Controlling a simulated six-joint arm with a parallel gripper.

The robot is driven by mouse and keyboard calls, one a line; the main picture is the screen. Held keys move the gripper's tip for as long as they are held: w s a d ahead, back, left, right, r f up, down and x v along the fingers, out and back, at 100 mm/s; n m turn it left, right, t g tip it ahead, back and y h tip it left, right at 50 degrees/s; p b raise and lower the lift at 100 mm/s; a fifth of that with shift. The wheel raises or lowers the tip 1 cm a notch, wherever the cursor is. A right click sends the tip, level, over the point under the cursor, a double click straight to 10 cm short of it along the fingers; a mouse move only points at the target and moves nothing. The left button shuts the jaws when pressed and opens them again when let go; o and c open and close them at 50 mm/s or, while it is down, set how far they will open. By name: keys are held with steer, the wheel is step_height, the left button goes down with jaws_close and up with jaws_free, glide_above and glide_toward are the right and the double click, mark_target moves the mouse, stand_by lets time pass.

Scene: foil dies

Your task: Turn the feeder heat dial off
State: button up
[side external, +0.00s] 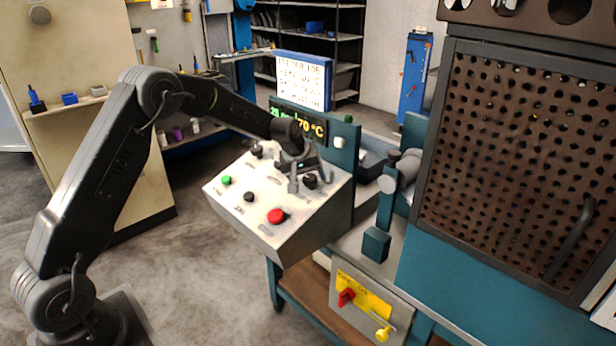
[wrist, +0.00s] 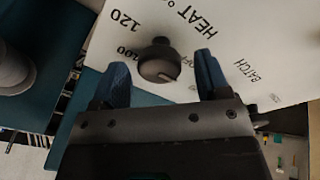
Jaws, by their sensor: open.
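The heat dial (wrist: 160,62) is a round dark knob on the white panel, beside the printed words "HEAT °C", "120" and "100". Its setting is hard to read in the wrist view. In the side view the dial (side external: 310,181) is at the right part of the sloped control box (side external: 262,205). My gripper (wrist: 162,66) is open, with one blue-grey finger on each side of the dial. I cannot tell whether either finger touches it. My gripper (side external: 305,178) also shows in the side view, low over the panel.
The panel also has a red button (side external: 277,216), a green button (side external: 227,181) and other black knobs (side external: 249,197). A display (side external: 300,122) behind reads 70 °C in yellow. A perforated guard (side external: 530,150) stands at right. A red switch (side external: 346,297) is below on a yellow plate.

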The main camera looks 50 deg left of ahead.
steer(key=v, duration=1.3)
steer(key=shift+r, duration=0.3)
steer(key=shift+s, duration=0.1)
steer(key=s+d+r+m, duration=0.3)
steer(key=s+d+r, duration=0.15)
steer(key=s, duration=0.65)
steer(key=s+d+r+m, duration=0.35)
steer(key=s+d, duration=0.25)
steer(key=s, duration=0.5)
steer(key=s+d+f+m, duration=0.1)
steer(key=s+f+m, duration=0.2)
steer(key=s, duration=0.7)
steer(key=shift+d+f+t, duration=0.2)
steer(key=shift+d+t, duration=0.1)
steer(key=shift+d, duration=0.1)
